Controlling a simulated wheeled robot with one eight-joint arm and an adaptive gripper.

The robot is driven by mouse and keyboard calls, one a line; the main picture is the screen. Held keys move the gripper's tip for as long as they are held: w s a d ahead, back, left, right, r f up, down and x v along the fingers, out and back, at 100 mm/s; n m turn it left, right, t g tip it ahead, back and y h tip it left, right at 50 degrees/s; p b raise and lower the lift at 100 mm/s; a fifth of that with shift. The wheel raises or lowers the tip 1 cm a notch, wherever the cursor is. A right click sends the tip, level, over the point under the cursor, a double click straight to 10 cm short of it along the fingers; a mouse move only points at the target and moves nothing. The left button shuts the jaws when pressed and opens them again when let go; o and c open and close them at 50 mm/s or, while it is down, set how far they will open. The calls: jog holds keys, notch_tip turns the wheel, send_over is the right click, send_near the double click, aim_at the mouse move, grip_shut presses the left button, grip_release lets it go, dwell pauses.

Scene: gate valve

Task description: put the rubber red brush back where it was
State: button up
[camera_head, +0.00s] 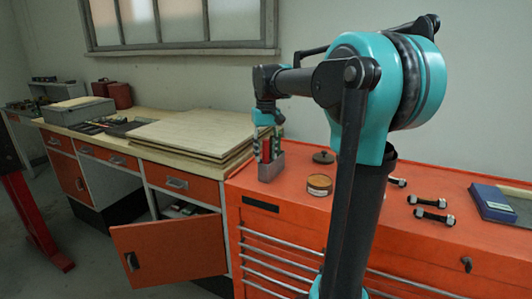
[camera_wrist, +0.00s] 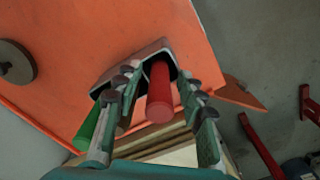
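The red brush shows as a red cylindrical handle (camera_wrist: 160,98) in the wrist view. Its far end is in the dark opening of a grey metal holder (camera_head: 271,166). The holder stands on the orange cabinet top, and its rim shows in the wrist view (camera_wrist: 146,52). My gripper (camera_wrist: 157,78) has one finger on each side of the red handle, with a visible gap on both sides. It is open. In the head view my gripper (camera_head: 268,148) points down at the holder. The brush's lower end is hidden inside the holder.
A green handle (camera_wrist: 88,127) is beside the left finger. A round tin (camera_head: 319,185) and a dark disc (camera_head: 323,157) stand right of the holder. Stacked boards (camera_head: 195,130) lie left on the workbench. Dumbbell-shaped parts (camera_head: 434,216) and a blue box (camera_head: 493,202) are farther right.

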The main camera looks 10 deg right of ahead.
notch_tip(320, 180, up, 12)
jog(key=shift+r, duration=0.15)
dwell(0.5)
